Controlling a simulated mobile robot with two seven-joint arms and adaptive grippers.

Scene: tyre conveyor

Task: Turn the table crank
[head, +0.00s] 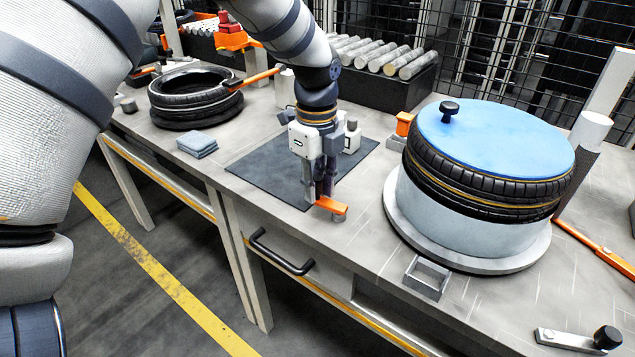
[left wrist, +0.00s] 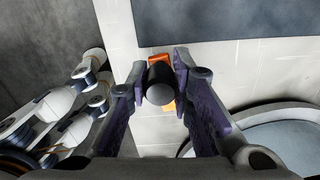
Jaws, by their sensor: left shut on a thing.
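An orange crank arm (head: 332,206) stands on a small post near the table's front edge. In the left wrist view its black, round-ended handle (left wrist: 160,84) points towards the camera, with the orange arm (left wrist: 160,60) partly hidden behind it. My left gripper (head: 318,196) reaches down from above and is shut on this handle, one finger on each side. Its fingers also show in the left wrist view (left wrist: 158,78). In the head view the fingers mostly hide the handle. My right gripper is not in view.
A blue disc (head: 500,140) with a black knob lies on a tyre (head: 480,185) on a round stand, right of the crank. A dark mat (head: 260,165) lies behind. A tyre (head: 190,100) is at left. Another black-knobbed crank (head: 575,340) is at lower right.

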